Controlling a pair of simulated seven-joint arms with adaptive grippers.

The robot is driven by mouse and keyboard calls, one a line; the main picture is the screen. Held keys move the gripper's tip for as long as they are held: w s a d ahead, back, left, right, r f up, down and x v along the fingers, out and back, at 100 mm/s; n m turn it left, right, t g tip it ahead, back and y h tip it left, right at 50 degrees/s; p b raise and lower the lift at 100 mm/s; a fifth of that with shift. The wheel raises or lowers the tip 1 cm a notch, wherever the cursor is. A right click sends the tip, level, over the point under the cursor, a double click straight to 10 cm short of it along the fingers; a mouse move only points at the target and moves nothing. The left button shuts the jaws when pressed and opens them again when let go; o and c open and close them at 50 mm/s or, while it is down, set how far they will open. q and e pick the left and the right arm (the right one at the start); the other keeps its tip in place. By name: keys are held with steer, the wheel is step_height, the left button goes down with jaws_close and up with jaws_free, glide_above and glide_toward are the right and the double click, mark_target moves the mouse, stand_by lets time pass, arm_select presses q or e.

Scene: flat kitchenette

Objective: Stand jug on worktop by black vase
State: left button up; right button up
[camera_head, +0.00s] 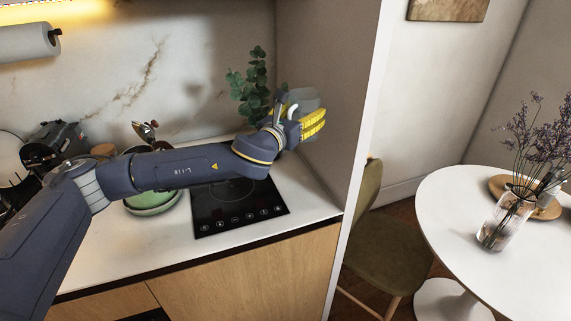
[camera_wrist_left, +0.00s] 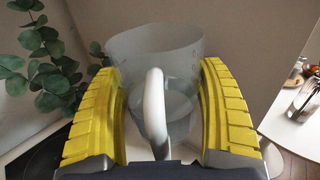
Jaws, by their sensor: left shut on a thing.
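The jug (camera_head: 303,98) is clear grey with a pale handle. My left gripper (camera_head: 298,120) is shut on it, above the right end of the worktop (camera_head: 307,205). In the left wrist view the jug (camera_wrist_left: 180,50) looks upright, and its white handle (camera_wrist_left: 155,110) is between the yellow finger pads. Leafy green stems (camera_head: 249,85) rise behind my left arm. Their vase is hidden, so I cannot tell whether it is black. The leaves also show at the left of the wrist view (camera_wrist_left: 40,60). My right gripper is not in view.
A black hob (camera_head: 240,212) lies in the worktop below my left arm. A green bowl (camera_head: 153,202) and other kitchenware stand to its left. A side wall (camera_head: 325,90) closes the worktop on the right. Beyond are a chair (camera_head: 385,245) and a round white table (camera_head: 455,215).

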arm_select(q)
steer(key=w+h, duration=0.1)
steer(key=w+m+g+h, duration=0.1)
steer(key=w, duration=0.1)
steer(key=shift+w+a+r+m, duration=0.15)
steer(key=shift+w+m, duration=0.05)
steer(key=shift+m, duration=0.1)
steer(key=shift+w+f, duration=0.2)
steer(key=shift+w+d+f+m+g+h, duration=0.15)
steer(key=shift+d+f+m+g+h, duration=0.1)
steer(key=shift+f+m+g+h, duration=0.4)
steer(key=shift+s+d+f+m+g+h, duration=0.1)
steer(key=shift+d+f+m+g+h, duration=0.1)
steer(key=shift+f, duration=0.15)
steer(key=shift+s+d+f+m+g+h, duration=0.1)
steer(key=shift+f+g+h, duration=0.05)
steer(key=shift+f, duration=0.15)
step_height(320, 180, down, 20)
steer(key=shift+d+r, duration=0.1)
steer(key=shift+r, duration=0.05)
steer(key=o, duration=1.6)
steer(key=shift+f, duration=0.2)
steer(key=shift+c, duration=0.2)
steer(key=shift+r, duration=0.15)
